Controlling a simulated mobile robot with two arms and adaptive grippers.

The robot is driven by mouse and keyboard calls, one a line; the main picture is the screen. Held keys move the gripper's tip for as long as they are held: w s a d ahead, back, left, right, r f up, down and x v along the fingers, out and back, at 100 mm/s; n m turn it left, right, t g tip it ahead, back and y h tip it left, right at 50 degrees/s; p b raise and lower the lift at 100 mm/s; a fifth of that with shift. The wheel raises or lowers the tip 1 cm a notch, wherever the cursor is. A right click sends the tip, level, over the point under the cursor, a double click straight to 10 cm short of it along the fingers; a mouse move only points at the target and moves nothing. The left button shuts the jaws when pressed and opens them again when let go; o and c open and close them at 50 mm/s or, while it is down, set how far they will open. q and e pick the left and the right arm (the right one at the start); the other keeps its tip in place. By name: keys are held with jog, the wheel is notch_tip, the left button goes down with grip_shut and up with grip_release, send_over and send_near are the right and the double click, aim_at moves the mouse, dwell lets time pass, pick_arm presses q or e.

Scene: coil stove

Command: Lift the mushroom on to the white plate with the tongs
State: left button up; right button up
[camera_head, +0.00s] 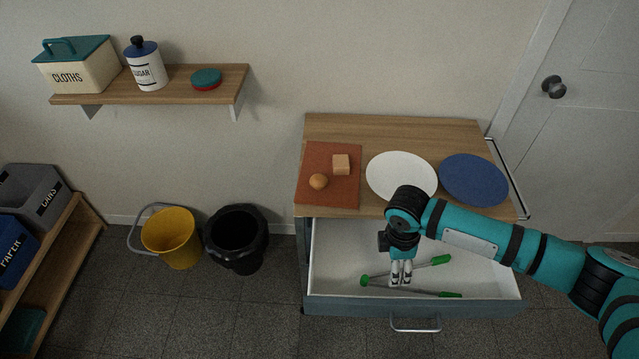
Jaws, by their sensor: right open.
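A small rounded orange-brown item, which looks like the mushroom (318,182), lies on a red-brown board (312,205) at the left of the cabinet top. The white plate (398,165) lies right of the board. The tongs (432,293), with green ends, lie spread in a V inside the open drawer. My right gripper (400,283) points down into the drawer, over the tongs near their narrow left end. It is open; whether its fingers touch the tongs cannot be told, and it hides part of them. My left gripper is out of view.
A blue plate (474,178) lies right of the white one. The pulled-out drawer (340,245) is otherwise bare. A yellow bucket (172,236) and a black bin (236,236) stand on the floor at left.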

jog(key=f+b, duration=0.4)
jog(key=f, duration=0.1)
jog(key=shift+d+b, duration=0.25)
jog(key=shift+b, duration=0.15)
jog(key=shift+f, duration=0.4)
jog(key=shift+d+f, duration=0.15)
jog(key=shift+f, duration=0.95)
jog(key=c, duration=0.7)
jog(key=shift+r, duration=0.15)
notch_tip(320, 180, up, 12)
jog(key=p, duration=1.2)
